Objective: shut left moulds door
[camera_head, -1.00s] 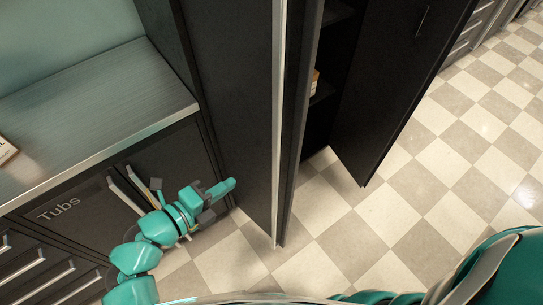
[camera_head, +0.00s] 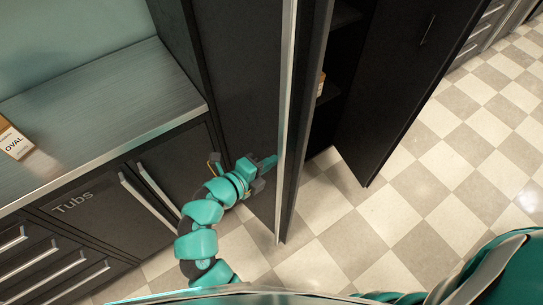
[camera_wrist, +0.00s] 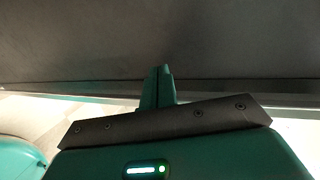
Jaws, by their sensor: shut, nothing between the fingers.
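The left door (camera_head: 245,85) of the tall dark cabinet stands open, jutting towards me with a pale free edge. My gripper (camera_head: 272,161) is shut and empty, at the left, outer face of this door, low and close to its free edge. In the wrist view the closed fingers (camera_wrist: 158,75) point at the dark door panel (camera_wrist: 160,40); whether they touch it I cannot tell. The right door (camera_head: 405,85) also stands open. No moulds label is visible.
Left of the door is a counter (camera_head: 110,95) with a box marked OVAL (camera_head: 14,140). Below it are a Tubs cupboard (camera_head: 85,205) and drawers with bar handles. Cabinet shelves (camera_head: 330,92) show between the doors. The checkered floor (camera_head: 440,180) at right is clear.

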